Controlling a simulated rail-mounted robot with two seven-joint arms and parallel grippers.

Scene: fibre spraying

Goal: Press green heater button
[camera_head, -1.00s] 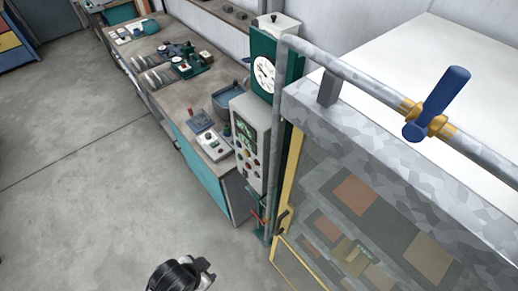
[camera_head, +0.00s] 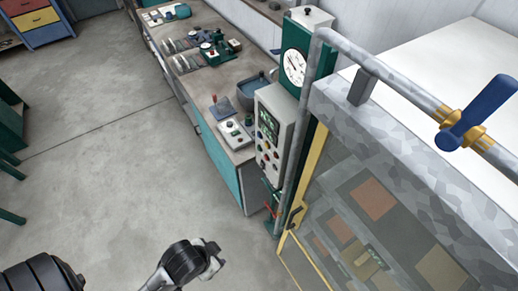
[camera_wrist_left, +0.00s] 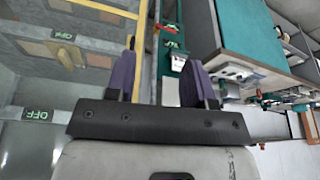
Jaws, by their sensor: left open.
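A pale control box (camera_head: 289,112) stands at the end of the workbench in the head view. Its face has a dark green display and several small coloured buttons (camera_head: 266,151). The buttons are too small to tell which one is the heater's. My left gripper (camera_wrist_left: 163,65) is open and empty in the left wrist view, with its two purple fingers apart. A dark and grey part of my arm shows at the bottom of the head view, on the floor side of the control box and apart from it. My right gripper is not in view.
A workbench (camera_head: 228,185) with tools runs along the wall. A round dial (camera_head: 294,66) is above the control box. A glass-fronted cabinet (camera_head: 385,125) with a pipe and blue-handled valve (camera_head: 480,115) fills the right. Upside-down OFF signs (camera_wrist_left: 38,114) show in the wrist view.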

